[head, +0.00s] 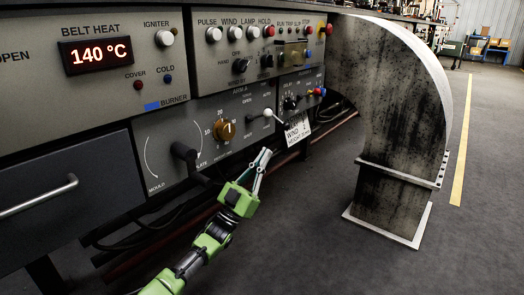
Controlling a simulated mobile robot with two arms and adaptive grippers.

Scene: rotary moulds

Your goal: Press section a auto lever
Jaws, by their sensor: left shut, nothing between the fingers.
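My left gripper (266,153) is at the centre of the head view, at the end of the green arm, with its fingers shut and empty, pointing up. It appears in front of and below the lower control panel (205,113). Above its tips is a lever with a white knob (268,113), near the word "OPEN"; the two look apart. A black lever handle (181,151) is on the same panel, left of the gripper. I cannot read which control is the section a auto lever. My right gripper is not in view.
The upper panel (245,75) has several knobs and buttons. A paper tag (298,129) hangs right of the gripper. A drawer handle (38,197) juts out at left. A large curved metal duct (390,115) stands at right. The floor (310,240) between is clear.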

